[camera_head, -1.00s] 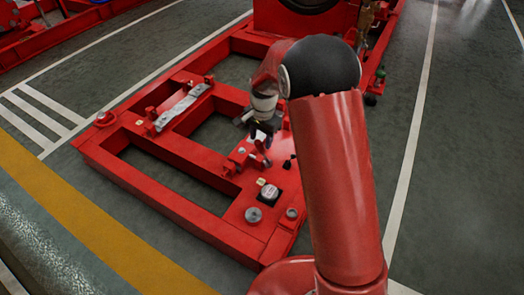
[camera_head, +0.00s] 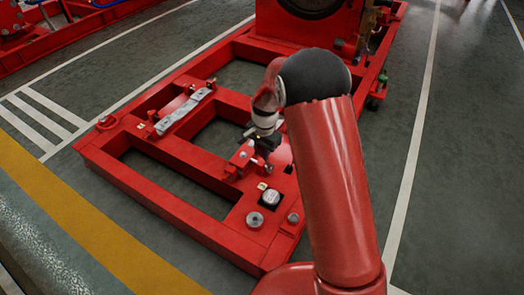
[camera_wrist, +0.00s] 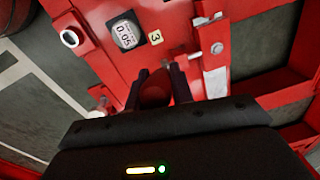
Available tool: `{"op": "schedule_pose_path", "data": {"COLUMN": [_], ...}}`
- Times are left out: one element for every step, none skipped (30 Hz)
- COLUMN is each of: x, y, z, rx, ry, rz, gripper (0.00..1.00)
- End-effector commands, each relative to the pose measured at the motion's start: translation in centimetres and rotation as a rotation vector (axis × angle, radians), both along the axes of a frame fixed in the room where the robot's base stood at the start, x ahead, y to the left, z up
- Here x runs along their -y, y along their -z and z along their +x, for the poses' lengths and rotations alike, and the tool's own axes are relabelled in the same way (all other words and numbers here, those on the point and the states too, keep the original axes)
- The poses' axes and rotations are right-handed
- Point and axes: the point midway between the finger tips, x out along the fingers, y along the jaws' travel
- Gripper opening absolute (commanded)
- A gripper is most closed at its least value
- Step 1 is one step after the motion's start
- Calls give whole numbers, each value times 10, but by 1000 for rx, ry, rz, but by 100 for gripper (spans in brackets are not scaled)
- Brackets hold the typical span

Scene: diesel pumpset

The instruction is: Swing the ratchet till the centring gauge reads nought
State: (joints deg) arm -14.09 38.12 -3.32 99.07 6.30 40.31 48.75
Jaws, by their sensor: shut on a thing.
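My gripper (camera_head: 268,163) reaches down over the red base frame (camera_head: 185,200), behind the gauge in the head view. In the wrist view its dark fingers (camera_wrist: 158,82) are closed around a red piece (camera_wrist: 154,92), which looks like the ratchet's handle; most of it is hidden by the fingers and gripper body. The gauge (camera_wrist: 125,34) is a round white dial just beyond the fingertips, and its face seems to read 0.05, though the digits are small. In the head view the gauge (camera_head: 269,198) sits on a dark square on the frame plate.
Round metal fittings (camera_head: 254,219) stand near the frame's front corner. A grey metal bar (camera_head: 184,111) lies on the frame at left. Large red machinery (camera_head: 305,25) stands behind. Floor at right is clear.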

Motion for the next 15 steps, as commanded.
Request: {"op": "schedule_pose_path", "data": {"x": [0,0,0,0,0,0,1,2,3,5,6,7,8,9,9], "y": [0,0,0,0,0,-1,-2,-3,-4,-5,-7,-8,-7,-7,-6], "z": [0,0,0,0,0,1,1,3,5,7,9,11,12,13,13], "rx": [0,0,0,0,0,-2,-5,-12,-23,-34,-44,-58,-66,-72,-74], "ry": [0,0,0,0,0,1,1,1,1,3,4,3,3,2,1], "rz": [0,0,0,0,0,1,3,7,13,20,28,37,43,47,49], "gripper": [0,0,0,0,0,0,0,0,0,0,0,0,0,0,0]}}
